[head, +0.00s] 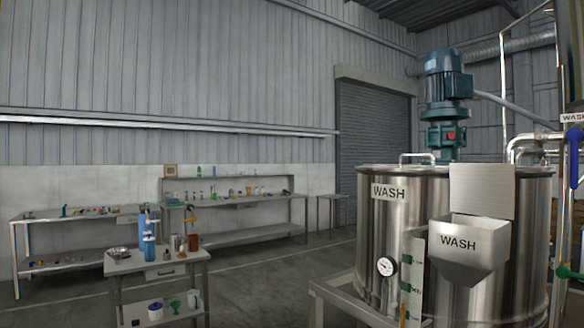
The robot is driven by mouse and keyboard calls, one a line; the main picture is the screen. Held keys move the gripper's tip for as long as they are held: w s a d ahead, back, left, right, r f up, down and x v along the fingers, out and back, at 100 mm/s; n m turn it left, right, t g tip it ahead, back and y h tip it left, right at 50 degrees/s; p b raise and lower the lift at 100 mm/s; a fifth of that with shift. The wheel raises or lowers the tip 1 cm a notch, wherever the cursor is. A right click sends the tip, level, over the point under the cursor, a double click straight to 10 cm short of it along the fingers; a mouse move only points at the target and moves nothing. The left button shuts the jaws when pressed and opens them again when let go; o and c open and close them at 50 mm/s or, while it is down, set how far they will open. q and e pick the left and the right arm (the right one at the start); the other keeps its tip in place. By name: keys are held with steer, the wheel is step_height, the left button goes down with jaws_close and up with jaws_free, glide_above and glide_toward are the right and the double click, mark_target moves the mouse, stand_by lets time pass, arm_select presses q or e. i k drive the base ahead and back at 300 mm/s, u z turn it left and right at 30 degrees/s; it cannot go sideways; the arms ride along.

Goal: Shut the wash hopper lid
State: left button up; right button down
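The wash hopper (462,255) is a grey metal chute labelled WASH on the front of a large steel tank (390,229), at the right of the head view. Its lid (482,190) is a flat grey plate standing upright behind the hopper's mouth, so the hopper is open. The inside of the hopper is mostly hidden from this angle. Neither of my grippers shows in the head view.
A blue-green motor (446,88) stands on the tank top. A pressure gauge (386,266) and a level strip (413,275) are left of the hopper. A small table (150,262) with bottles and benches stand further left. Grey floor lies between.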

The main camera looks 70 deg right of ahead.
mark_target(483, 190)
steer(key=z, duration=2.2)
